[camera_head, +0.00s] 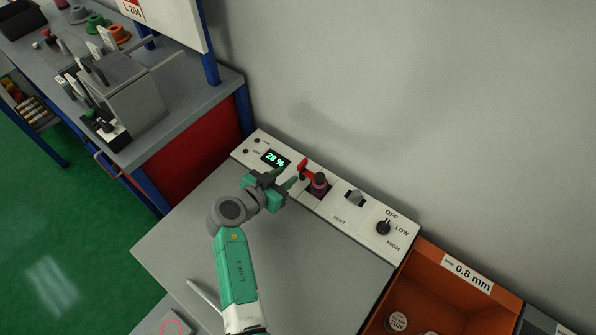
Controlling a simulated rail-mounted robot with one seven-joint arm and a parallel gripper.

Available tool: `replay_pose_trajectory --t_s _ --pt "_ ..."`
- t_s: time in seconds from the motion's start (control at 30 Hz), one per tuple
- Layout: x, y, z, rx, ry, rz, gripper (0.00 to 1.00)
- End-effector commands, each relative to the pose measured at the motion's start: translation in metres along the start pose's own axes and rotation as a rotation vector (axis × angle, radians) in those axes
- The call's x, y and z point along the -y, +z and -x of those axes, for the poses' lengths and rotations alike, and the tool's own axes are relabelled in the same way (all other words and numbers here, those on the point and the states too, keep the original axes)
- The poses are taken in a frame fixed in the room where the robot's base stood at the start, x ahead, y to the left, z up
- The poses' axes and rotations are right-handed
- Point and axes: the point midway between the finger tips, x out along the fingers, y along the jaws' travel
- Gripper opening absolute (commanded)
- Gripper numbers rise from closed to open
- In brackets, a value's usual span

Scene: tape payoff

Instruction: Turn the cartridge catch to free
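The cartridge catch appears to be the small red lever (304,167) on the white panel on the grey worktop. It stands beside a dark red round cartridge (319,184) in a recess of the panel. My gripper (291,176) reaches in from the left, just short of the red lever in the picture. Its two green fingers look apart, with nothing seen between them. Whether a fingertip touches the lever cannot be told from this view. No marking for the catch's positions is readable.
The white panel (288,197) also carries a lit display (275,158) reading 28 %, a grey switch (355,198) and a black knob (383,227) marked OFF, LOW, HIGH. An orange bin (449,262) stands at the right. The grey worktop (312,262) is mostly clear.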

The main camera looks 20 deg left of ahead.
Motion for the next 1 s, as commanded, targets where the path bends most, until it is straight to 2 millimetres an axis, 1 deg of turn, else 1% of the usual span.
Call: replay_pose_trajectory --t_s 0.03,0.1,0.2,0.3,0.43,0.67,0.7,0.77,0.8,0.87,1.0 --pt "-0.001 0.002 -0.011 -0.001 0.002 0.001 0.33" --pt "-0.001 0.003 -0.026 -0.001 0.003 0.001 0.33" --pt "-0.001 0.002 -0.045 -0.001 0.004 0.001 0.33" --pt "-0.001 0.003 -0.059 0.000 0.003 0.000 0.33" --pt "-0.001 0.001 -0.068 0.000 0.001 -0.001 0.33" --pt "-0.001 0.000 -0.069 0.001 0.001 -0.001 0.33" --pt "-0.001 0.000 -0.069 0.001 0.001 -0.001 0.31" --pt "-0.001 0.000 -0.069 0.001 0.001 -0.001 0.19" --pt "-0.001 0.000 -0.069 0.001 0.001 -0.001 0.11" --pt "-0.001 0.000 -0.069 0.001 0.001 -0.001 0.00" --pt "-0.001 0.000 -0.069 0.001 0.001 -0.001 0.00"
